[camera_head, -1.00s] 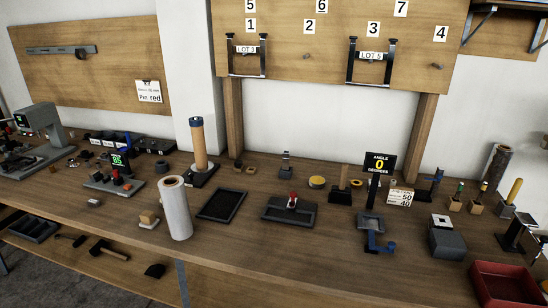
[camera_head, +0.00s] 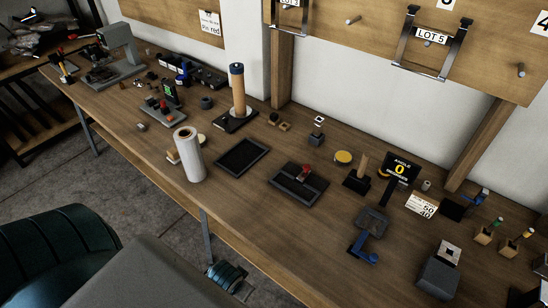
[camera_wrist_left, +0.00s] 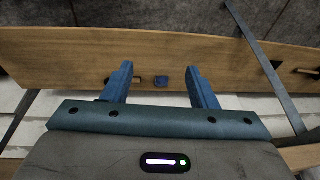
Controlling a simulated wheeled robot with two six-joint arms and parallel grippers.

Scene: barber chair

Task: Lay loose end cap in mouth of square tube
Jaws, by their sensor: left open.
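My left gripper (camera_wrist_left: 160,67) shows in the left wrist view with its two blue fingers apart and nothing held between them. Beyond the fingers a small blue piece (camera_wrist_left: 162,77) shows against a wooden surface; I cannot tell what it is. In the head view, a dark grey block with a pale square top (camera_head: 438,276) stands at the bench's right, and a small dark block (camera_head: 316,139) stands at the back. I cannot tell for sure which thing is the square tube or the loose end cap. My right gripper is not in view.
The wooden bench (camera_head: 235,205) carries a white roll (camera_head: 188,155), a black tray (camera_head: 241,157), a dark plate with a red part (camera_head: 298,184), a blue-handled fixture (camera_head: 363,250) and an angle display (camera_head: 401,170). The front strip of the bench is mostly clear.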

